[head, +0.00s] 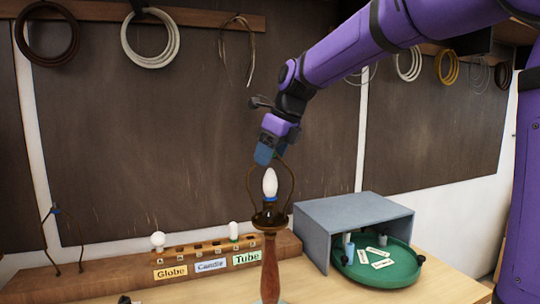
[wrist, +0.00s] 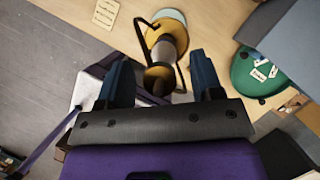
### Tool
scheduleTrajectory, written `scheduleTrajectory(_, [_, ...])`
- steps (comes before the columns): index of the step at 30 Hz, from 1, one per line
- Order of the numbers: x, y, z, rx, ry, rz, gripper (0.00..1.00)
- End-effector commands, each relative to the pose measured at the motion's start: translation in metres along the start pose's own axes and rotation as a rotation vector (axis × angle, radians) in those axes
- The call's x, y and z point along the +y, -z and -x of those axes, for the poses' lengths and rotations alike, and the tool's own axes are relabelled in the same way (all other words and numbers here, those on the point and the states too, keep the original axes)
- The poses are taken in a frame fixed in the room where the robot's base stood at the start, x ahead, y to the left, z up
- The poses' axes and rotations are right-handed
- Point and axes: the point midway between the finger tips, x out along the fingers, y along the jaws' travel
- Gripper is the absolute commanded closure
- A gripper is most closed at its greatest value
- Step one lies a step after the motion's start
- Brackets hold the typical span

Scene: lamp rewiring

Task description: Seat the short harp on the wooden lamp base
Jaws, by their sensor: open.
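The wooden lamp base (head: 270,262) stands upright on the bench in the head view, with a white bulb (head: 270,183) in its dark socket. A thin dark harp (head: 292,184) stands around the bulb, its legs running down beside the socket; I cannot tell whether both feet are seated. My gripper (head: 266,154) is just above the bulb, at the top of the harp. In the wrist view my gripper (wrist: 163,82) is open, with its blue fingers apart on either side of the harp's near end. The harp (wrist: 141,40) and lamp lie beyond and between them.
A wooden bulb rack (head: 200,250) labelled Globe, Candle and Tube stands at left. A grey open box (head: 352,208) with a green round tray (head: 400,268) is at right. Another thin dark wire frame (head: 55,228) with a blue piece is at far left. Cable coils hang behind.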

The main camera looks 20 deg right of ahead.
Motion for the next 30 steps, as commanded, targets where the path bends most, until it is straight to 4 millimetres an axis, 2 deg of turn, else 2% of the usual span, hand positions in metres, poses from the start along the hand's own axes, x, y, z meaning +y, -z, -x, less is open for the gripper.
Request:
scheduleTrajectory(15, [-0.001,0.0,0.086,-0.004,0.003,-0.001,0.4])
scheduleTrajectory(21, [0.0,0.0,0.102,-0.002,0.001,-0.001,0.4])
scheduleTrajectory(26, [0.0,0.001,0.104,-0.001,0.001,0.004,0.4])
scheduleTrajectory(30, [0.004,0.012,0.105,-0.001,0.008,0.089,0.4])
